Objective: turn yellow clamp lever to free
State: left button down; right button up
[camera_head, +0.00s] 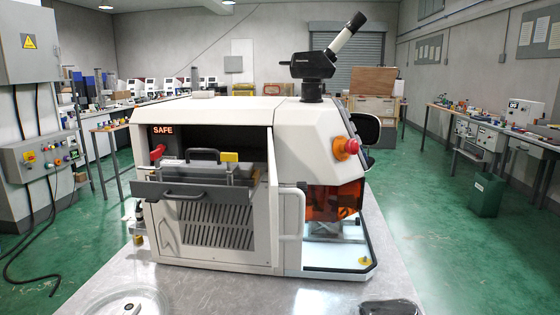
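The yellow clamp lever is most likely the small yellow block (229,157) on the right side of the open front bay of a white machine (225,111). It sits just above the grey drawer (190,190). A red lever (157,152) stands at the bay's left side, under a lit "SAFE" sign (163,130). Whether the clamp is locked or free cannot be told at this size. Neither of my grippers is recognisable in the head view.
The machine stands on a grey metal table (235,295). A red knob (346,148) and a dark eyepiece unit (306,65) are on its right. A clear round dish (128,301) and a dark object (390,307) lie at the front edge; bare tabletop lies between them.

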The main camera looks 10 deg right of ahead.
aim_at(229, 158)
jog(key=z, duration=1.25)
jog(key=k, duration=0.9)
jog(key=u, duration=1.7)
